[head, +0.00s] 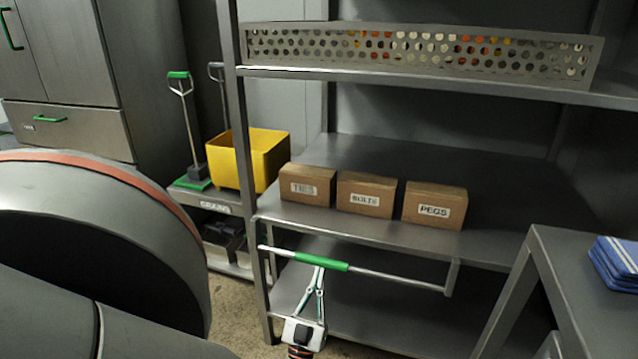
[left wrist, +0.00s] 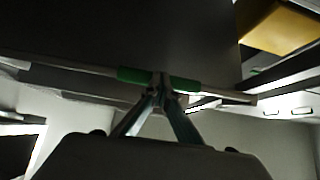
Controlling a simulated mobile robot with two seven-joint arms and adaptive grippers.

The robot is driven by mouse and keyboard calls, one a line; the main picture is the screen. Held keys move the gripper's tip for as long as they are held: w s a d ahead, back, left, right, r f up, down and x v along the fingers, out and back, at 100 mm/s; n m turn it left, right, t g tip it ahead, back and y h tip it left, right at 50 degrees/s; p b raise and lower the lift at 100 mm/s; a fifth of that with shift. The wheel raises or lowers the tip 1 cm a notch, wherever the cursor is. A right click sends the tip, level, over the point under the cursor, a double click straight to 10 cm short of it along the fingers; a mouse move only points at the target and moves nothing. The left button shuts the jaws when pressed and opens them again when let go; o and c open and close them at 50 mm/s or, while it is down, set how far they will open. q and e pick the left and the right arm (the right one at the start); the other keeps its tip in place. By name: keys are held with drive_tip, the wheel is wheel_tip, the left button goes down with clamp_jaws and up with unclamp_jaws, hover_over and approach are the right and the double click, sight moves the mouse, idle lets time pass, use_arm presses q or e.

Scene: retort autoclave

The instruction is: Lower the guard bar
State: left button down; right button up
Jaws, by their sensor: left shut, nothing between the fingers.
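The guard bar (head: 390,279) is a thin grey rail with a green sleeve (head: 321,262), running along the front of the rack just below the middle shelf. A bracket at its right end joins it to the rack. My left gripper (head: 320,272) comes up from below, with its fingers shut and its tips at the green sleeve. In the left wrist view, the fingertips (left wrist: 162,80) overlap the middle of the green sleeve (left wrist: 186,84). I cannot tell whether they touch it. Nothing is held. My right gripper is not in view.
Cartons (head: 307,185) marked TIES, BOLTS and PEGS stand on the middle shelf above the bar. A perforated tray (head: 420,82) sits on the upper shelf. A yellow bin (head: 268,160) is to the left. A table (head: 570,290) with blue cloths (head: 615,262) stands at right.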

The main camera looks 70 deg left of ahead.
use_arm(q)
drive_tip(key=shift+w+a+r+y, duration=0.15)
drive_tip(key=shift+w+a+r, duration=0.05)
drive_tip(key=shift+r, duration=0.15)
drive_tip(key=shift+w+a+r+y, duration=0.15)
drive_tip(key=shift+a+r, duration=0.05)
drive_tip(key=shift+r, duration=0.15)
drive_tip(key=v, duration=1.3)
drive_tip(key=shift+s+d, duration=0.25)
drive_tip(key=shift+s, duration=0.05)
drive_tip(key=shift+f, duration=0.1)
drive_tip(key=shift+s, duration=0.1)
